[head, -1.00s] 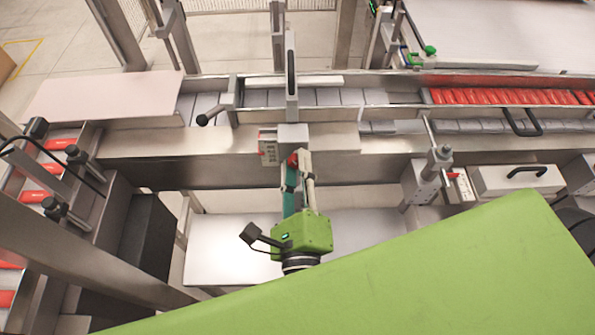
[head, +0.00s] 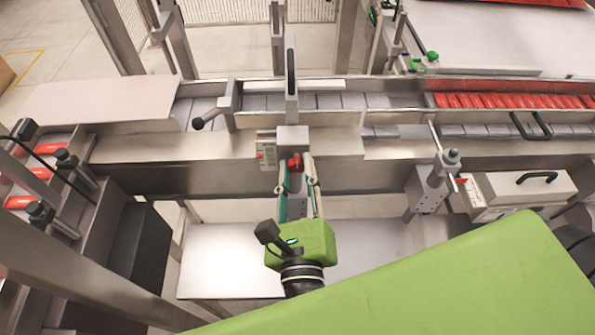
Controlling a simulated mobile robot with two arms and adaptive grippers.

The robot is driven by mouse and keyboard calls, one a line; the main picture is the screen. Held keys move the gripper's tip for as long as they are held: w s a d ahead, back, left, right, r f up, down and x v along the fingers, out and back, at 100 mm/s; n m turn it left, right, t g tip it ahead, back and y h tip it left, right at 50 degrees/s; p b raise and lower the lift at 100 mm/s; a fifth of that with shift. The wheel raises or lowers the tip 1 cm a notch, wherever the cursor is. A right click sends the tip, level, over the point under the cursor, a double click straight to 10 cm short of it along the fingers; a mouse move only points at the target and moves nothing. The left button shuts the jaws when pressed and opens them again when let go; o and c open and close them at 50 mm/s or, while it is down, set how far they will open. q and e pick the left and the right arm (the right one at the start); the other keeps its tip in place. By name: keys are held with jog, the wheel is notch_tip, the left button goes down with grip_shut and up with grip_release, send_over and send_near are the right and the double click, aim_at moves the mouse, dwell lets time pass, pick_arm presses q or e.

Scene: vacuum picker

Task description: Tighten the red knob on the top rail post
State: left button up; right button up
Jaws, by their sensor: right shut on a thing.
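The red knob (head: 295,163) sits on the front of the grey block (head: 292,139) at the foot of the top rail post (head: 291,85). My right gripper (head: 295,164) reaches up from below, its two fingers on either side of the knob and shut on it. Part of the knob shows between the fingertips. The green gripper body hangs below the steel beam. My left gripper is not in view.
The steel beam (head: 220,147) runs across behind the gripper. A small box with a printed label (head: 267,152) sits just left of the knob. Red packs (head: 515,101) line the conveyor at right.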

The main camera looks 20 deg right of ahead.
jog(key=shift+r, duration=0.35)
jog(key=o, duration=1.1)
jog(key=shift+c, duration=0.2)
jog(key=shift+o, duration=0.2)
jog(key=shift+w+f, duration=0.15)
jog(key=shift+f, duration=0.05)
jog(key=v, duration=0.7)
jog(key=shift+s, duration=0.25)
jog(key=shift+a, duration=0.1)
